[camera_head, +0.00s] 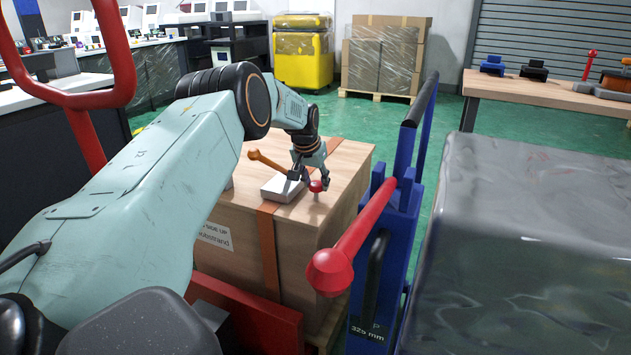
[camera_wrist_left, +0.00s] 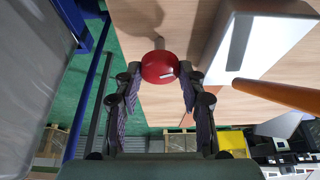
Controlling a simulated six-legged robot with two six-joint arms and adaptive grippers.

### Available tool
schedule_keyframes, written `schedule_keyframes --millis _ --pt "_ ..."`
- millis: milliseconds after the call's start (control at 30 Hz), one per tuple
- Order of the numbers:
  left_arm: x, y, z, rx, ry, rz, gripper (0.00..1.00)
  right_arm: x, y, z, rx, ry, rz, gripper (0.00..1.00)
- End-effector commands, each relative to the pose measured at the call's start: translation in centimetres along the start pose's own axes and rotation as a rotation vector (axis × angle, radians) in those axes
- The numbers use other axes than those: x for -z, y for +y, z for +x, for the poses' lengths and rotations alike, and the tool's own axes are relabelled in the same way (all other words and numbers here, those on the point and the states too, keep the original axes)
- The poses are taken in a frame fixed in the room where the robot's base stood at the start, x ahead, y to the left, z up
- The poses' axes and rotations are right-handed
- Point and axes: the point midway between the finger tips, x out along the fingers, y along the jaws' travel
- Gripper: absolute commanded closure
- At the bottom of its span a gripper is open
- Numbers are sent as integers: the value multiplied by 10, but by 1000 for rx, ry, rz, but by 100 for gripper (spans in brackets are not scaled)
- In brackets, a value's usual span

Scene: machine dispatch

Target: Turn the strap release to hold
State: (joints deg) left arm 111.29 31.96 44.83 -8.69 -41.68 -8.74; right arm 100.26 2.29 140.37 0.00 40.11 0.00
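A wooden crate (camera_head: 240,273) with an orange strap (camera_head: 268,250) stands in front of me. On its top lies a pale grey box (camera_head: 283,188) beside an orange lever (camera_head: 266,160) with a round end; both also show in the wrist view, the box (camera_wrist_left: 262,40) and the lever (camera_wrist_left: 275,93). A round red knob (camera_head: 316,186) on a short pale stem is near the crate's edge. My left gripper (camera_wrist_left: 161,70) has its fingertips on both sides of the red knob and looks closed around it. My right gripper is not in view.
A blue post frame (camera_head: 400,235) with a red-handled lever (camera_head: 350,240) stands right of the crate. A wrapped grey load (camera_head: 540,230) fills the right. A workbench (camera_head: 540,92), a yellow bin (camera_head: 303,60) and wrapped cartons (camera_head: 382,60) stand behind. Green floor between is clear.

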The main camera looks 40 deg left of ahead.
Motion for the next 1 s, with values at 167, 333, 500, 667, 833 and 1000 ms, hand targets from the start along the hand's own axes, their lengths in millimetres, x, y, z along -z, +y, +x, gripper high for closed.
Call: schedule_keyframes --millis 167,333,500,667,833,1000 --pt "0 0 0 -1 0 -1 78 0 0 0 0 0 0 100" --pt "0 0 0 -1 0 -1 91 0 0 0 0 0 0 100" --pt "0 0 1 -12 -1 23 91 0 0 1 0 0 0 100" --pt "0 -2 1 -48 -1 111 91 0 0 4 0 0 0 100" --pt "0 -2 2 -93 0 222 91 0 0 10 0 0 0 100" --pt "0 -3 2 -134 -1 323 91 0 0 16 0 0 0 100"
